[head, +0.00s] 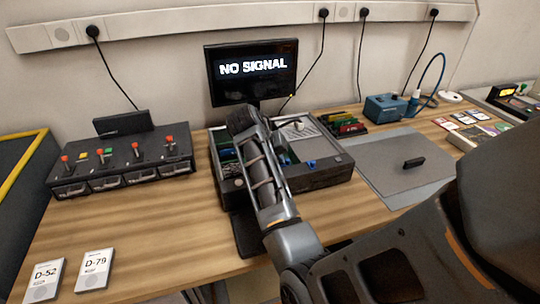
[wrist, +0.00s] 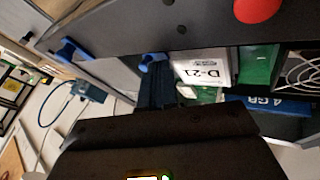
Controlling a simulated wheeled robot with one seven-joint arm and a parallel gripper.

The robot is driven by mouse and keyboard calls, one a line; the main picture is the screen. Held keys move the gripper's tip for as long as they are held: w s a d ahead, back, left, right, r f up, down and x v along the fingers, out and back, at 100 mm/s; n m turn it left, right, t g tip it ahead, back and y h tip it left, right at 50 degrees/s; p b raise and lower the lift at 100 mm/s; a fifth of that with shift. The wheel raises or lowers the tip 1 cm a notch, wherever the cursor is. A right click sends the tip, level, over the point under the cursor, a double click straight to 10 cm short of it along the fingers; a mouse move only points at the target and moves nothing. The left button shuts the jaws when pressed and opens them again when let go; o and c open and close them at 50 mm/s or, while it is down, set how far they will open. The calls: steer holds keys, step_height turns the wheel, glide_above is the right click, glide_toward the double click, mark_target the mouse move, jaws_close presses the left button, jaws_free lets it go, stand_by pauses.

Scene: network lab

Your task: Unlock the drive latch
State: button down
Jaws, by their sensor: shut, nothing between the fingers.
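An open computer chassis (head: 326,180) stands mid-desk, partly hidden behind my arm. In the wrist view, a white drive label reading D-21 (wrist: 205,66) shows inside it. A blue latch-like tab (wrist: 152,60) is just left of the label, and another blue tab (wrist: 70,50) sits farther left on the chassis wall. A blue tab also shows in the head view (head: 312,163). I cannot tell the latch's exact position. My gripper (wrist: 165,112) is shut and empty, a dark shape below the label and first tab. Its tips are not clear, nor whether they touch anything.
Inside the chassis are a green board (wrist: 257,65), a blue 4 GB module (wrist: 275,105) and a fan (wrist: 302,72). A red knob (wrist: 258,8) is near the wall. A drive dock (head: 122,160) stands left; a grey mat (head: 385,170) lies right. The monitor (head: 252,75) reads NO SIGNAL.

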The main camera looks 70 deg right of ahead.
steer(key=shift+s, duration=0.1)
steer(key=shift+s+d+r+p, duration=0.15)
steer(key=shift+s+d+p, duration=0.35)
steer(key=shift+p, duration=0.1)
steer(key=shift+s+d, duration=0.2)
steer(key=shift+s, duration=0.05)
steer(key=shift+w, duration=0.1)
